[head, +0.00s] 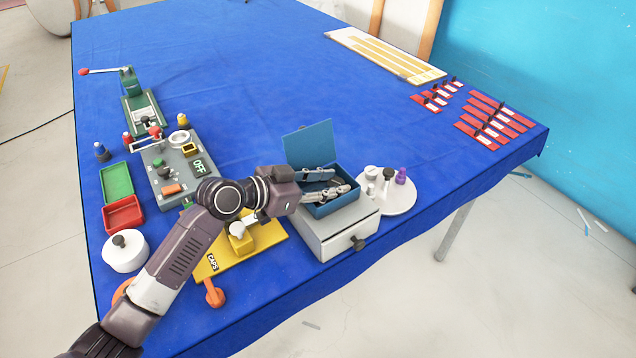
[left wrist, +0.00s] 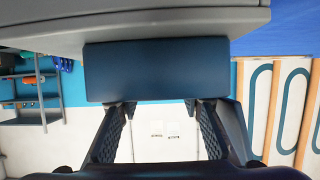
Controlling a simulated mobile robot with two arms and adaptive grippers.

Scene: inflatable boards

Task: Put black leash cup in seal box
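The seal box appears to be the open blue box (head: 340,203) on a white drawer unit (head: 337,238); its lid (head: 308,145) stands up at the back. My left gripper (head: 342,181) is over the box opening with its fingers apart, and I see nothing held between them. In the left wrist view, both fingers (left wrist: 160,108) are spread near the lower edge of a dark blue panel (left wrist: 155,70). A small black-topped piece (head: 388,174), probably the black leash cup, stands on a round white tray (head: 402,205) right of the box. My right gripper is out of view.
The tray also holds a purple piece (head: 401,176) and white pieces (head: 371,172). A yellow board (head: 265,237) and grey device (head: 172,170) lie left. Green (head: 117,182) and red (head: 123,214) trays are farther left. The blue table (head: 240,70) is clear at back centre.

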